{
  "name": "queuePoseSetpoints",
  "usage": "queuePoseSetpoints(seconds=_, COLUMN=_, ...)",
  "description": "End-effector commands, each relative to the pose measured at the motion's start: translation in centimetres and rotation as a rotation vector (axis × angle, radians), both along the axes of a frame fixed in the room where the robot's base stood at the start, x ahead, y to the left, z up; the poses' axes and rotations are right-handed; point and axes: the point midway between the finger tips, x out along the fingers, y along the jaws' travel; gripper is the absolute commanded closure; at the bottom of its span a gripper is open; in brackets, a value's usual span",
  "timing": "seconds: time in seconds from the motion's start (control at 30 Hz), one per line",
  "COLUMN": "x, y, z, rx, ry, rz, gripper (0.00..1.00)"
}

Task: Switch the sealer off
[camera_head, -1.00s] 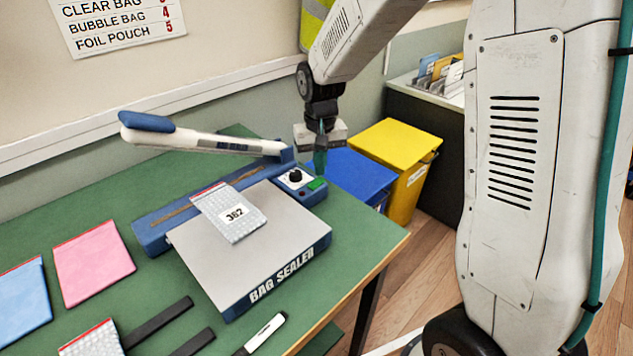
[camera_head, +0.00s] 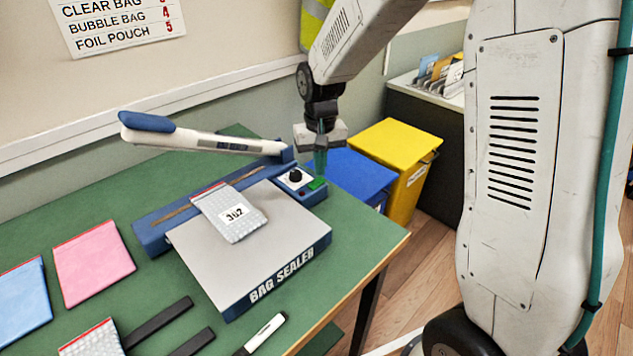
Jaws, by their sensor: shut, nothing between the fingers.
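The bag sealer (camera_head: 243,290) stands on the green table, with a grey plate and a blue rear bar. Its sealing arm (camera_head: 200,141) is raised. A control panel at its right rear corner has a black dial (camera_head: 295,175) and a green switch (camera_head: 317,183). A bubble bag labelled 362 (camera_head: 225,222) lies on the plate, its red edge by the sealing bar. My gripper (camera_head: 320,168) is shut and empty, pointing down at the green switch. Its tips are just above or on the switch; I cannot tell if they touch.
A pink bag (camera_head: 92,262), a blue bag (camera_head: 22,297) and another bubble bag (camera_head: 92,340) lie at the left. A marker (camera_head: 264,335) lies at the front. Blue (camera_head: 352,174) and yellow (camera_head: 400,142) bins stand beyond the table's right edge. A sign (camera_head: 115,22) hangs on the wall.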

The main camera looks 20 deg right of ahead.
Motion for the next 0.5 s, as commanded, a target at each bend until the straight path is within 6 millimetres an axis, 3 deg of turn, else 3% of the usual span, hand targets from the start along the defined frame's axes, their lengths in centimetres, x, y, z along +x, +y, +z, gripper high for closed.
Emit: queuePoseSetpoints(seconds=0.5, x=-0.01, y=0.00, z=-0.79, rx=0.000, ry=0.001, rz=0.000, gripper=1.00)
